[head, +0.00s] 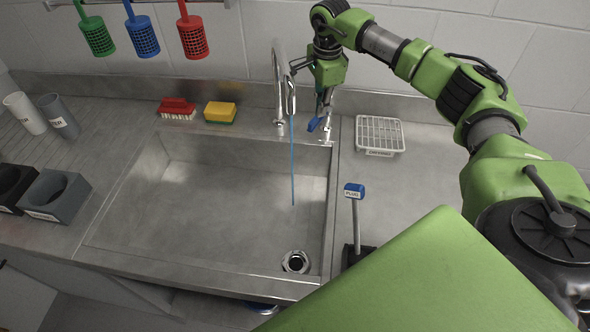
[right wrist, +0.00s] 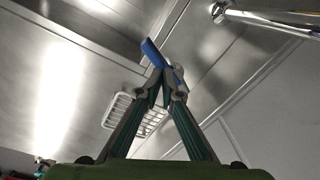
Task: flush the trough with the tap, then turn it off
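The steel tap (head: 281,88) stands at the back of the trough (head: 160,230), towards its right side. A thin blue stream of water (head: 293,165) falls from its spout into the trough. The spout also shows in the right wrist view (right wrist: 255,16). My right gripper (head: 322,112) is beside the tap, its fingers closed together on the blue tap lever (head: 314,124). In the right wrist view the blue lever (right wrist: 150,52) shows between and beyond the fingertips. The drain (head: 296,262) lies at the front right of the trough floor. My left gripper is not in view.
A blue-topped lever labelled PLUG (head: 354,190) stands right of the trough. A white drying rack (head: 380,134) lies on the right counter. A red brush (head: 177,108) and a yellow sponge (head: 220,112) sit on the back ledge. Grey cups (head: 60,117) and holders (head: 57,196) are at left.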

